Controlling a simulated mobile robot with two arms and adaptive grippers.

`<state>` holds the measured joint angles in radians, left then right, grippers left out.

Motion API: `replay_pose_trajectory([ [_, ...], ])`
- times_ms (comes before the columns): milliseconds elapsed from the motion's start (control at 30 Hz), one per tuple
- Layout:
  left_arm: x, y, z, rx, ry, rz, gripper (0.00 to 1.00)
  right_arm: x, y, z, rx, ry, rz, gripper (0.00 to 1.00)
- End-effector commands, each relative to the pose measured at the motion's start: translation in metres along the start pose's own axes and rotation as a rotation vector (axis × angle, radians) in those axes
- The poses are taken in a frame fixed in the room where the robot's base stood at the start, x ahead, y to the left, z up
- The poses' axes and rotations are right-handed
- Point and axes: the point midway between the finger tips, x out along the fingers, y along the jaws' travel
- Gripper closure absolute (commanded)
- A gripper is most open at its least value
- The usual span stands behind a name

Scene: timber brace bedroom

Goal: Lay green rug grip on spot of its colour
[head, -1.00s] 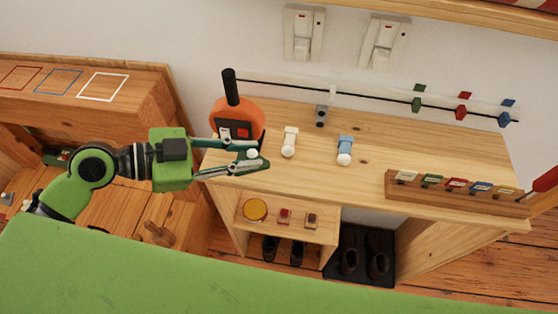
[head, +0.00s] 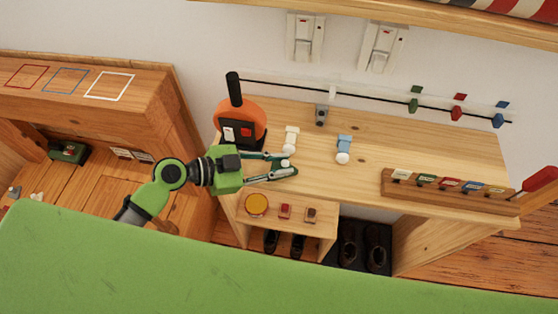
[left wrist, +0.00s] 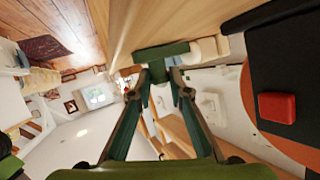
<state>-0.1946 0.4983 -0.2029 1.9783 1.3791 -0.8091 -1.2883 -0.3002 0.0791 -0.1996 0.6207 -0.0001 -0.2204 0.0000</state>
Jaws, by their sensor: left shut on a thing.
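My left gripper (head: 294,165) is over the left front part of the wooden desk (head: 370,185). In the left wrist view, the left gripper (left wrist: 160,75) is shut on the green rug grip (left wrist: 160,52), which lies across its fingertips. Red (head: 27,76), blue (head: 66,80) and white (head: 109,86) square outlines lie on the wooden ledge at the left. I see no green outline. My right gripper is not in view.
A white piece (head: 291,138) and a blue-and-white piece (head: 344,148) stand on the desk. An orange-and-black device (head: 240,118) is behind my gripper. A rack of coloured tags (head: 450,190) is at the right.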

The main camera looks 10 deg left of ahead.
Motion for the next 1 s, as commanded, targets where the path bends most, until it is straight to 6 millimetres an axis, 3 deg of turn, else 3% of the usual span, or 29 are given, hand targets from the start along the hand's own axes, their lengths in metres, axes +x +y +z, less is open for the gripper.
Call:
replay_pose_trajectory([
  [233,0.000,0.000,0.002,0.000,0.000,-0.001,1.00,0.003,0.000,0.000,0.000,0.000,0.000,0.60],
  [267,0.000,0.000,0.001,0.000,0.000,0.000,0.77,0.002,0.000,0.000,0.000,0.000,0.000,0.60],
  [300,0.000,0.000,0.001,0.000,0.000,0.000,0.67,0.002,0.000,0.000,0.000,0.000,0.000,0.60],
  [333,0.000,0.000,0.001,0.000,0.000,0.000,0.65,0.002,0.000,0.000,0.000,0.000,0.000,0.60],
  [733,-0.003,0.000,0.001,0.000,-0.001,-0.001,0.65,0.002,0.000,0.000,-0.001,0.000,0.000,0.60],
  [867,-0.019,0.000,0.004,0.001,-0.004,-0.001,0.65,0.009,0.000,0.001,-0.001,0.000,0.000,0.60],
  [1000,-0.048,0.001,0.006,0.002,-0.006,0.000,0.65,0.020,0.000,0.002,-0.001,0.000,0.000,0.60],
])
